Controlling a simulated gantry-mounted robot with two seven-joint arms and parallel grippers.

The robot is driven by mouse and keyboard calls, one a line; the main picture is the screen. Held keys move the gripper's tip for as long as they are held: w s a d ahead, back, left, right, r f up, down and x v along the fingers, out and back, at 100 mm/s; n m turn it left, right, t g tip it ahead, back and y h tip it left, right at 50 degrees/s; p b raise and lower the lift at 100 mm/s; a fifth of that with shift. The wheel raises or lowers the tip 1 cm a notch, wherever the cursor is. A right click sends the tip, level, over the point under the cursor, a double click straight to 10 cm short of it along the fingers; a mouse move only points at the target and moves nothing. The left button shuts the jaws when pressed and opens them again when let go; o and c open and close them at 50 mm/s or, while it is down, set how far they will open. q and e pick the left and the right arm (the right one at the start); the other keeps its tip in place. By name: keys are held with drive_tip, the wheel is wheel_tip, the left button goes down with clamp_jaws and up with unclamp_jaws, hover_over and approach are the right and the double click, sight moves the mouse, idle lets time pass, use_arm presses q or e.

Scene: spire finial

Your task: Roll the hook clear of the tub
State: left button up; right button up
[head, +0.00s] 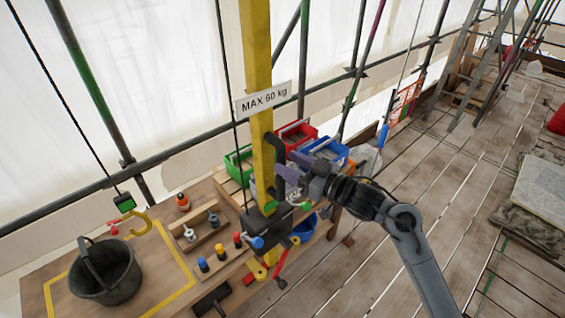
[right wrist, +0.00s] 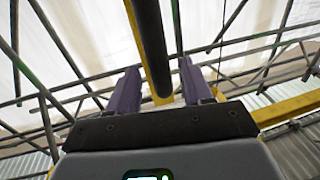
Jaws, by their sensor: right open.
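The yellow hook (head: 139,225) hangs from a green block (head: 124,203) on a dark cable at the left. It is just above and beside the rim of the black tub (head: 120,283), whose handle stands up; whether they touch I cannot tell. My right gripper (head: 284,172) is at the yellow post (head: 257,60), beside a black upright handle (head: 279,150). In the right wrist view, the purple fingers of my right gripper (right wrist: 159,68) are open, either side of a black bar (right wrist: 150,40). My left gripper is not in view.
The tub stands inside a yellow outline on the wooden bench (head: 50,292).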

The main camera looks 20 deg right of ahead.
drive_tip(key=b+v, duration=0.1)
drive_tip(key=v, duration=0.6)
drive_tip(key=shift+b, duration=0.35)
drive_tip(key=shift+s+d, duration=0.1)
